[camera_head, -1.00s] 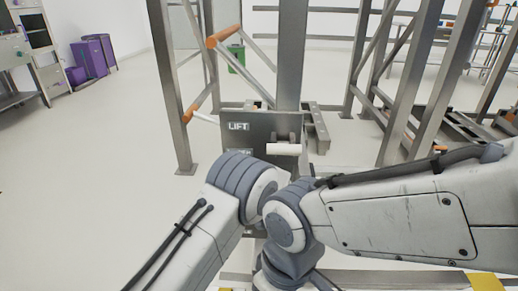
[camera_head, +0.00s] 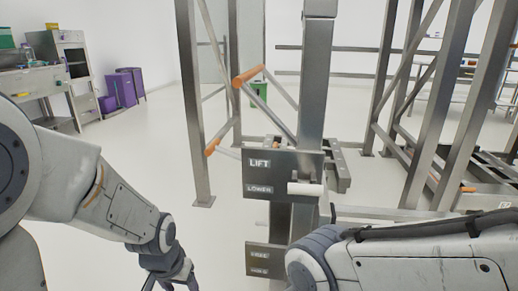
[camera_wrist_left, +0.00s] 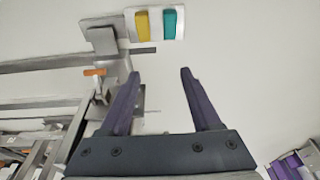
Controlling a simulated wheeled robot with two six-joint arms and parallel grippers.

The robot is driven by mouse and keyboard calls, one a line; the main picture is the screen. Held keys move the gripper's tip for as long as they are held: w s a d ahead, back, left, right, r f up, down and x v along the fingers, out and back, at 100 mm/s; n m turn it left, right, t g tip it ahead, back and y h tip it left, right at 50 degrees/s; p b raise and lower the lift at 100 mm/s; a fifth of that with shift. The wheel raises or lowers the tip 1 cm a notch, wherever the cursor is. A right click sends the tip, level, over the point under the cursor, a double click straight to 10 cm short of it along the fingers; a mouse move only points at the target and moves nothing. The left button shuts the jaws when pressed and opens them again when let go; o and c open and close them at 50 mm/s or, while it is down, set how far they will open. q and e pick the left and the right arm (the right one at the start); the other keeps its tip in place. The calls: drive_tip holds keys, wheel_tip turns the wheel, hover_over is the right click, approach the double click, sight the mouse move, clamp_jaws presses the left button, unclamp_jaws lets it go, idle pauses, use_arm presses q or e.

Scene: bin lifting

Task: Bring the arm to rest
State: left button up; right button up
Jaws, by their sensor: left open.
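My left arm (camera_head: 90,185) comes in from the left in the head view and slopes down to its wrist. My left gripper (camera_head: 170,284) is at the bottom edge there, partly cut off. In the left wrist view the left gripper (camera_wrist_left: 159,85) shows two dark purple fingers spread apart, with nothing between them. My right arm (camera_head: 425,262) reaches in from the right across the lower part of the head view, in front of the metal post. Its gripper is out of view.
A post carries a panel marked LIFT and LOWER (camera_head: 260,178) with a white lever handle (camera_head: 305,189). A second panel (camera_head: 268,262) sits lower. Metal frames (camera_head: 195,110) stand around it, with orange-tipped bars. Open floor (camera_head: 130,130) lies left. Yellow (camera_wrist_left: 143,25) and teal blocks (camera_wrist_left: 174,23) show in the wrist view.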

use_arm(q)
drive_tip(key=s+d+r+m+g+h+p, duration=0.1)
drive_tip(key=s+d+r+m, duration=0.25)
drive_tip(key=s+d, duration=0.35)
drive_tip(key=s+d+r+m+g+p, duration=0.1)
drive_tip(key=s+d+r+m+g, duration=0.15)
drive_tip(key=s+d+r, duration=0.5)
wheel_tip(320, 180, up, 35)
drive_tip(key=s+a+p, duration=0.1)
drive_tip(key=a+p, duration=0.1)
drive_tip(key=p, duration=3.5)
drive_tip(key=shift+s+t+p, duration=0.3)
drive_tip(key=shift+t, duration=0.15)
